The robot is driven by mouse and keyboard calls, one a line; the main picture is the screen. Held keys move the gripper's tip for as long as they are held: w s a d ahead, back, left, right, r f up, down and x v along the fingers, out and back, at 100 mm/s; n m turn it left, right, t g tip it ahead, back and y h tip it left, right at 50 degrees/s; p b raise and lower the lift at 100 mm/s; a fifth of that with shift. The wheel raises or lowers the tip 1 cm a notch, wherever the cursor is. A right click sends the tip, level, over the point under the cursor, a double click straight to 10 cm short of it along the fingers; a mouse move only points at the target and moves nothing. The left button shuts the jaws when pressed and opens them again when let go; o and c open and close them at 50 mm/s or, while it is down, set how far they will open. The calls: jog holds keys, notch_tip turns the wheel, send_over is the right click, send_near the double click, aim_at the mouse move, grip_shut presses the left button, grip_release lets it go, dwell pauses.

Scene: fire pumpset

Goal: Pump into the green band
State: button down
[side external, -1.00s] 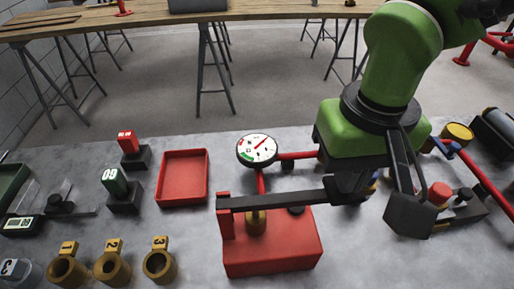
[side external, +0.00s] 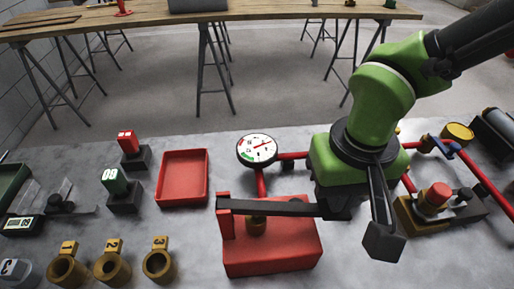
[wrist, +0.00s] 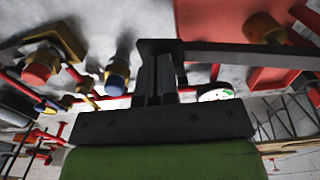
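The red pump box (side external: 285,250) stands on the grey bench. Its black lever (side external: 275,206) runs from a red bracket on the left to my gripper (side external: 335,207) on the right, tilted slightly down at the gripper end. My gripper appears shut on the lever's end; the fingertips are partly hidden. In the wrist view, the fingers (wrist: 158,75) lie together against the lever (wrist: 230,55). The round white gauge (side external: 257,149) stands behind the pump on a red pipe. Its needle points right and slightly up, while the green band shows at the lower left.
A red tray (side external: 183,178) lies left of the gauge. Numbered brass cups (side external: 112,268) stand at the front left. Valve blocks with a red knob (side external: 436,196) and red pipes stand to the right of my gripper.

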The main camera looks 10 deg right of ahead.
jog(key=shift+f, duration=0.7)
jog(key=shift+r, duration=2.8)
jog(key=shift+f, duration=0.1)
dwell(0.5)
